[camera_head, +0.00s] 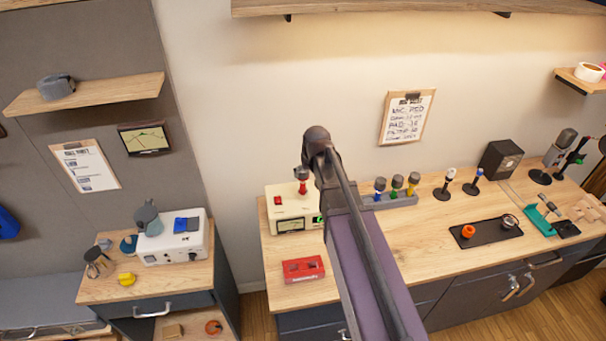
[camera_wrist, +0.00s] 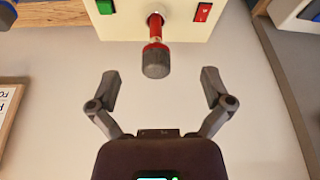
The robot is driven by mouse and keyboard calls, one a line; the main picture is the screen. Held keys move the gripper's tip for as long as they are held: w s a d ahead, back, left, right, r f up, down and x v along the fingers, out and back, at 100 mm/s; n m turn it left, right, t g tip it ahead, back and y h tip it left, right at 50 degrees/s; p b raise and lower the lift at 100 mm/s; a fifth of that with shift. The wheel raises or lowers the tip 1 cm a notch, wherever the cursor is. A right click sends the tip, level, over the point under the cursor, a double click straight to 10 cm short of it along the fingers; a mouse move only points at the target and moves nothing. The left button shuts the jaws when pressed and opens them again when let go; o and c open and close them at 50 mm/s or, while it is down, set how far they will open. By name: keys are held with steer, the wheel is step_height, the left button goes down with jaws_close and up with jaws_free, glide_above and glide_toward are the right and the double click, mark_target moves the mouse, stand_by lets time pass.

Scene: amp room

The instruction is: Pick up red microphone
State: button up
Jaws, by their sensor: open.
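The red microphone (camera_head: 302,183) stands on top of a cream box (camera_head: 287,208) in the head view, at the left end of the long counter. It has a red body and a dark grey head. In the wrist view the microphone (camera_wrist: 156,58) shows with its grey head toward me, against the cream box (camera_wrist: 120,22). My gripper (camera_wrist: 162,80) is open, with one finger on each side of the microphone's line. The head lies near the level of the fingertips, and I see no contact. In the head view my arm hides the gripper's fingers.
A grey rack (camera_head: 400,200) with several coloured microphones stands right of the cream box. A red case (camera_head: 303,269) lies at the counter's front left. A black tray (camera_head: 485,232) lies farther right. A wall shelf (camera_head: 400,8) hangs above. Bare counter (camera_head: 430,245) lies between.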

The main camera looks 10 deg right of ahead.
steer(key=p, duration=0.2)
glide_toward(302, 172)
steer(key=shift+w+d+r+t, duration=0.2)
steer(key=shift+w+r+t, duration=0.1)
steer(key=shift+t, duration=0.1)
steer(key=shift+f, duration=0.1)
steer(key=b+x, duration=0.7)
steer(key=x, duration=0.1)
steer(key=shift+s, duration=0.1)
steer(key=shift+f+b, duration=0.25)
steer(key=shift+b, duration=0.1)
steer(key=shift+f, duration=0.1)
steer(key=shift+w+b+x, duration=0.15)
steer(key=shift+b+x, duration=1)
steer(key=shift+x, duration=0.1)
steer(key=shift+w+b+x, duration=0.15)
steer(key=shift+b+x, duration=1)
steer(key=shift+x, duration=0.1)
steer(key=shift+d, duration=0.15)
steer(key=c, duration=1.3)
